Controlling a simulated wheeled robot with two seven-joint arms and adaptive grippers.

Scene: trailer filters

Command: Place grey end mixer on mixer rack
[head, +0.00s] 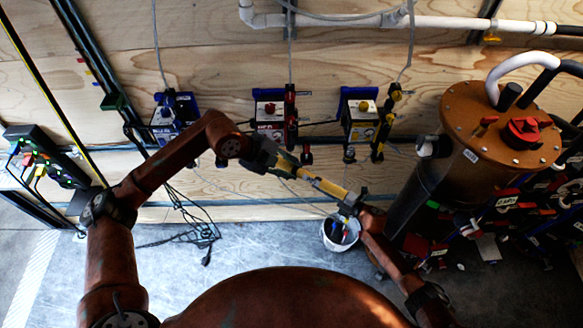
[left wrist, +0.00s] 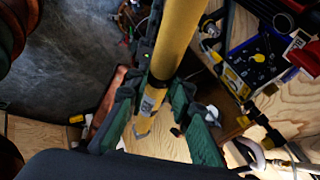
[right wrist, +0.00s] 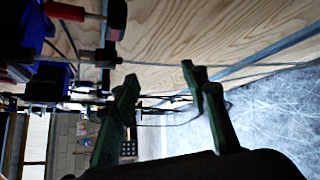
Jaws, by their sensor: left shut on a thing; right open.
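My left gripper (head: 286,166) is shut around a long yellow mixer tube (head: 326,186), which slants down to the right in the head view. In the left wrist view the yellow tube (left wrist: 180,35) passes between the green-padded fingers (left wrist: 155,90); a small pale label shows near its lower end. Its grey end is not clear in any view. My right gripper (head: 352,201) appears close to the tube's far end in the head view. In the right wrist view its fingers (right wrist: 162,82) are apart with nothing between them. I cannot tell which fixture is the mixer rack.
A copper-coloured tank (head: 498,125) stands at right. A white bucket (head: 340,235) and loose black cables (head: 195,235) are on the floor.

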